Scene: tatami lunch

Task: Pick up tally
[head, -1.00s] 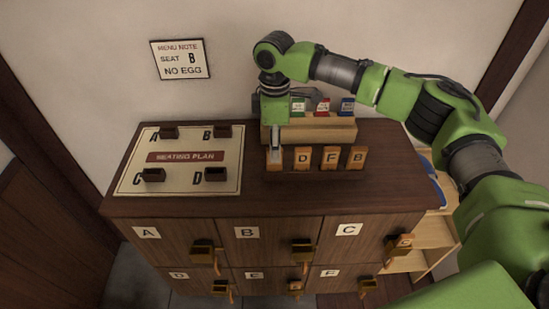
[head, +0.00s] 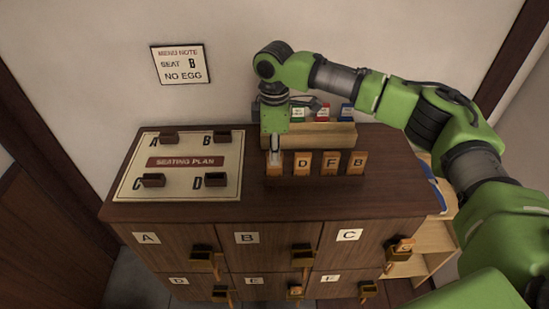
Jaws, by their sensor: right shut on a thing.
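Several wooden tallies stand in a row on the dark cabinet top: one marked D (head: 302,163), one marked F (head: 330,163) and one marked B (head: 357,162). My right gripper (head: 275,155) points down at the left end of this row. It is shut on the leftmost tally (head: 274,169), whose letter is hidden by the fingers. That tally stands upright, level with the others. My left gripper is not in view.
A wooden box with coloured cards (head: 330,134) stands behind the tallies. A seating plan board (head: 225,160) with small dark holders lies to the left. Lettered lockers (head: 275,262) with holders are below. A menu note (head: 180,64) hangs on the wall.

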